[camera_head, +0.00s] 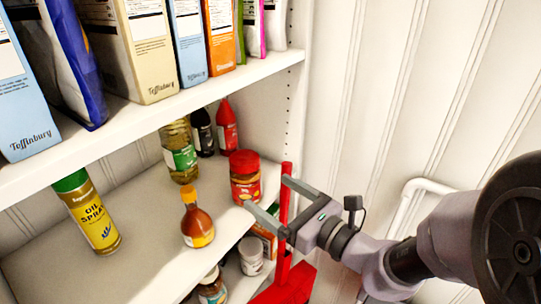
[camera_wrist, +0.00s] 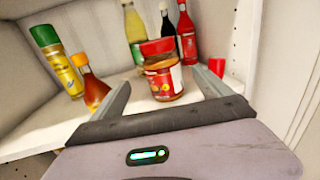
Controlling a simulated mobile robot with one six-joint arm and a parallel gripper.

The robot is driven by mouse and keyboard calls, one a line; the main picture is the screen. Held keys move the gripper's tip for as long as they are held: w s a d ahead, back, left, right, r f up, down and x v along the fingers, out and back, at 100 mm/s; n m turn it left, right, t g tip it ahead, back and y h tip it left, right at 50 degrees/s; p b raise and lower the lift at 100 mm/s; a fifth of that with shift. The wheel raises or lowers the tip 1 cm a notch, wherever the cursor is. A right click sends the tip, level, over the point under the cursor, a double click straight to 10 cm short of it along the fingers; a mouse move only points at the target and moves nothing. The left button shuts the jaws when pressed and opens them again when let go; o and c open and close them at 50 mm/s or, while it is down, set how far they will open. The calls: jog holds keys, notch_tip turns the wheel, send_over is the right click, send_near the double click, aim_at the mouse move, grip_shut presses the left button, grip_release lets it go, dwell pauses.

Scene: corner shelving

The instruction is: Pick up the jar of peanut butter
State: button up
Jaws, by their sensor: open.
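The peanut butter jar (camera_head: 245,180), with a red lid and a red label, stands upright near the front right of the middle shelf. In the wrist view the jar (camera_wrist: 162,76) is ahead of my gripper, between the lines of its two fingers. My gripper (camera_head: 264,200) is open and empty, just to the right of and in front of the jar in the head view. In the wrist view its fingers (camera_wrist: 163,88) spread to either side. I cannot tell exactly how far the fingertips reach along the jar.
A syrup bottle (camera_head: 197,222) and an oil spray can (camera_head: 90,215) stand left on the middle shelf (camera_head: 145,225). An oil bottle (camera_head: 180,152), a dark bottle (camera_head: 203,133) and a red bottle (camera_head: 227,128) stand behind. Boxes fill the shelf above; a red object (camera_head: 290,285) is below.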

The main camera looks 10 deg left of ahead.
aim_at(254, 185)
jog(key=x, duration=0.6)
jog(key=shift+s+a+f, duration=0.1)
jog(key=shift+a+f, duration=0.1)
jog(key=shift+a, duration=0.05)
jog(key=x, duration=0.3)
jog(key=b+x, duration=0.1)
jog(key=x, duration=0.2)
jog(key=shift+w+r, duration=0.25)
jog(key=shift+w, duration=0.05)
jog(key=shift+d, duration=0.15)
jog(key=shift+c, duration=0.4)
jog(key=c, duration=1.8)
jog(key=shift+r, duration=0.1)
grip_shut()
jog(key=shift+r, duration=0.1)
